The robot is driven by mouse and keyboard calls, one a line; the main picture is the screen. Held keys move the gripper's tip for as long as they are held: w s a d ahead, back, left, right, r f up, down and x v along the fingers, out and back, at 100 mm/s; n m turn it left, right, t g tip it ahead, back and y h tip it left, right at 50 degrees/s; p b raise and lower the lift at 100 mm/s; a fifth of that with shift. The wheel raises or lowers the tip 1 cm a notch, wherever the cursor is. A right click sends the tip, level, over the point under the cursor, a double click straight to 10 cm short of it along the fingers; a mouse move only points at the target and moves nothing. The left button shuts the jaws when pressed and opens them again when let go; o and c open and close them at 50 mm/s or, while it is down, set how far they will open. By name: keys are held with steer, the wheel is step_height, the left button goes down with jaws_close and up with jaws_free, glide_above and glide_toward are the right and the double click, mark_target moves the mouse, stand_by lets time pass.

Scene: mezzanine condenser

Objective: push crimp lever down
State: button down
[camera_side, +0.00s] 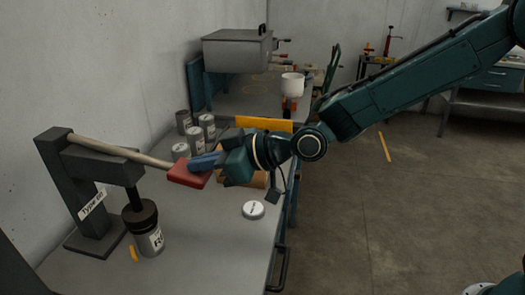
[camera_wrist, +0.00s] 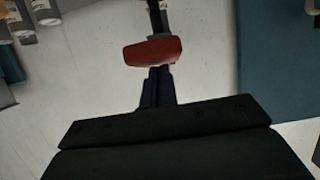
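The crimp lever (camera_side: 125,152) is a pale rod slanting slightly down from the top of a dark grey press (camera_side: 88,185) to a red grip (camera_side: 186,175). In the wrist view the red grip (camera_wrist: 153,50) is just beyond my fingertips. My gripper (camera_side: 206,161) has blue fingers close together, at the grip's upper right side; I cannot tell whether they touch it. The fingers also show in the wrist view (camera_wrist: 157,85), side by side with nothing seen between them. Under the press's dark plunger head (camera_side: 139,214) stands a labelled metal can (camera_side: 150,241).
Several grey cans (camera_side: 206,126) stand behind the lever, near the wall. A white round lid (camera_side: 253,210) lies on the grey bench (camera_side: 205,255) right of the press. A tan object (camera_side: 258,180) is partly hidden below my wrist. The bench front is mostly clear.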

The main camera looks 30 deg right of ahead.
mark_target(209, 174)
steer(key=r, duration=0.3)
steer(key=shift+s+d+r, duration=0.25)
steer(key=shift+d, duration=0.05)
steer(key=s+d+r, duration=0.1)
steer(key=s+d, duration=0.6)
steer(key=shift+d, duration=0.1)
stand_by(0.5)
steer(key=s+d+m+g+h, duration=0.4)
steer(key=s+d+m+h, duration=0.5)
steer(key=s+d, duration=1.4)
steer(key=shift+s+d+f+h, duration=0.3)
steer(key=shift+d+f+h, duration=0.1)
steer(key=shift+d, duration=0.3)
